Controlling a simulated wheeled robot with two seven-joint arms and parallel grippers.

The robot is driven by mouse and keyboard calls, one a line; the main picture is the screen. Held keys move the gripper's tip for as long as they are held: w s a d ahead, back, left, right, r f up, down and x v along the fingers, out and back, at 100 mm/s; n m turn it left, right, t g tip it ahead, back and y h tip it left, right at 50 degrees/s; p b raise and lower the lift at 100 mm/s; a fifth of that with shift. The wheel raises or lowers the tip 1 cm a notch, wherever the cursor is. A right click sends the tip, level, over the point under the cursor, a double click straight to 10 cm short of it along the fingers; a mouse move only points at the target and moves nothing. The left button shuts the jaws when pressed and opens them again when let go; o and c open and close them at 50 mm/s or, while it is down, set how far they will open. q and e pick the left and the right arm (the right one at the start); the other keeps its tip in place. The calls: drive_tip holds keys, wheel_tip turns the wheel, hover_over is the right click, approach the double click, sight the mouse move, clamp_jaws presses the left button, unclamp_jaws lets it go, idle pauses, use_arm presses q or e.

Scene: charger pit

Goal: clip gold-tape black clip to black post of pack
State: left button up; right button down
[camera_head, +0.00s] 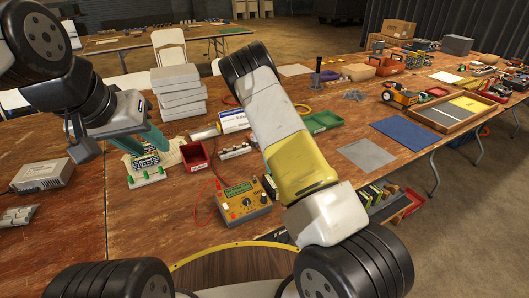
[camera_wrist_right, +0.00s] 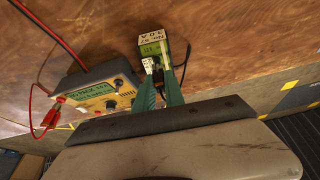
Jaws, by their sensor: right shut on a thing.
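My left gripper (camera_head: 154,149) shows in the head view with its teal fingers apart. They are just above or around the top of a dark pack with a white label (camera_head: 145,162), set by a green-and-white holder (camera_head: 147,180). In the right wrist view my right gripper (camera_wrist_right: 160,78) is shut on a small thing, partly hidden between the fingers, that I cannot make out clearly. A green block with a white 3.0A label (camera_wrist_right: 152,48) is just beyond the fingertips. No gold tape or black post can be made out. My right gripper is hidden in the head view.
A yellow charger with a display (camera_head: 243,204) and red leads stands left of my right arm; it also shows in the right wrist view (camera_wrist_right: 100,100). A red bin (camera_head: 196,162) is right of the pack. A grey power unit (camera_head: 43,174) is at the left. Bare table lies in front.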

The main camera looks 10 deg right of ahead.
drive_tip(key=c, duration=1.3)
unclamp_jaws()
drive_tip(key=shift+c, duration=0.2)
drive_tip(key=shift+o, duration=1.1)
drive_tip(key=shift+r, duration=0.1)
drive_tip(key=shift+r, duration=3.65)
